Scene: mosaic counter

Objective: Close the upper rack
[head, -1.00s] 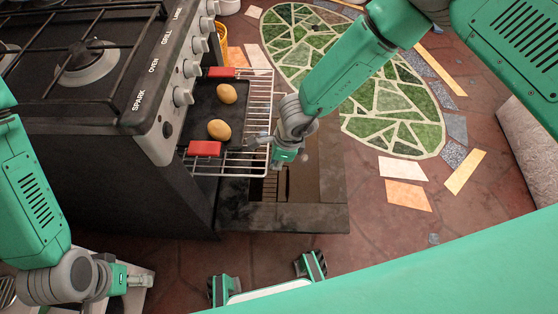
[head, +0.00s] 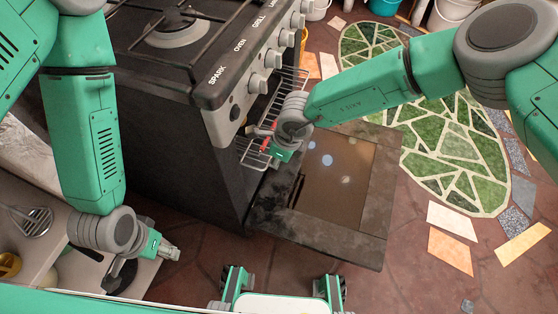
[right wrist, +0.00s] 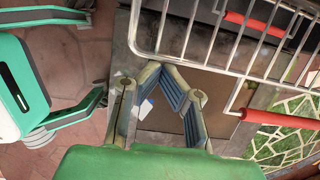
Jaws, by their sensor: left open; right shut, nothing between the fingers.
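My left gripper (head: 172,251) is open and empty, away at the lower left.
The black stove (head: 185,135) stands left of the rack. Its oven door (head: 375,222) hangs open below the rack. A counter with a whisk (head: 34,222) is at the lower left. Mosaic floor (head: 430,140) lies open to the right; buckets (head: 458,12) stand at the back.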

